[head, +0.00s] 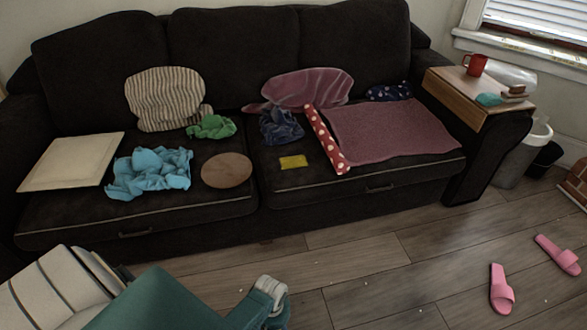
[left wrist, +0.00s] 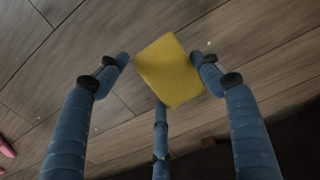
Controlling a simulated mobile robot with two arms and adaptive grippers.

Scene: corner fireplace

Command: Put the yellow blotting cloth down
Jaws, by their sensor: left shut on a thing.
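A yellow cloth (left wrist: 168,70), a small flat square, sits between the blue fingers of my left gripper (left wrist: 160,72) in the left wrist view. The gripper is shut on it, with the wood floor behind it. The cloth's edge lies by the right fingertip, and a third finger shows below it. In the head view a teal and white arm part of mine shows at the bottom left; the left gripper's fingers and the held cloth cannot be made out there. Another small yellow piece (head: 293,162) lies flat on the right seat cushion. My right gripper is not in view.
The dark sofa (head: 130,230) holds a cream board (head: 72,162), a crumpled blue cloth (head: 148,173), a round brown disc (head: 227,170) and a mauve blanket (head: 395,132). Pink slippers (head: 501,289) lie on the floor at right. The floor before the sofa's middle is clear.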

